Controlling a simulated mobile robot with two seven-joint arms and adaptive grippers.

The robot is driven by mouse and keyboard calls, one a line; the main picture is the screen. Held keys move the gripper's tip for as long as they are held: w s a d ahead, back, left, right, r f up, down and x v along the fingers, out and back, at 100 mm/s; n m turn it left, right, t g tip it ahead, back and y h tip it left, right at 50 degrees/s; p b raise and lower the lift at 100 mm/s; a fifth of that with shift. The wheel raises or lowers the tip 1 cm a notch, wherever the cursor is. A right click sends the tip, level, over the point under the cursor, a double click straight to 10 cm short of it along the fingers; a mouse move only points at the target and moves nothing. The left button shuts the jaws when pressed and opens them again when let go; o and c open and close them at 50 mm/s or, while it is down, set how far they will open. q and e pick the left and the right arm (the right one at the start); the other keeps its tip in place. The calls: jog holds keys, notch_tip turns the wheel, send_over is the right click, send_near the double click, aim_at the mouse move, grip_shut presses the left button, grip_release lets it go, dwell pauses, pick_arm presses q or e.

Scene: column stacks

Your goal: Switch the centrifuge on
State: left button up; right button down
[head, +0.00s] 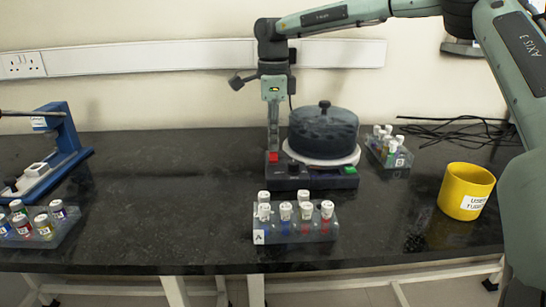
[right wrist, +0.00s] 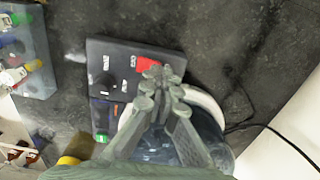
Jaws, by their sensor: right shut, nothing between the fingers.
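The centrifuge has a dark base (head: 310,182) and a round, dark lidded bowl (head: 324,135) with a knob on top, on a white ring. A red switch (head: 273,157) sits at the left of the base and a green button (head: 349,170) at its right front. My right gripper (head: 273,148) points down over the red switch, shut and empty. In the right wrist view its closed fingertips (right wrist: 160,75) are right beside the red switch (right wrist: 147,64) and partly cover it. I cannot tell whether they touch it.
A tube rack marked A (head: 295,234) stands in front of the centrifuge. Another rack (head: 389,150) is behind right, near a yellow tub (head: 466,191) and black cables (head: 460,132). A blue stand (head: 62,145) and a vial rack (head: 40,232) are at left. The left-middle bench is clear.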

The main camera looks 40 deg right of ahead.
aim_at(273, 154)
jog(key=shift+f+b, duration=0.35)
jog(key=shift+f, duration=0.2)
jog(key=shift+r, duration=0.15)
jog(key=shift+r+p, duration=1.65)
jog(key=shift+r, duration=0.75)
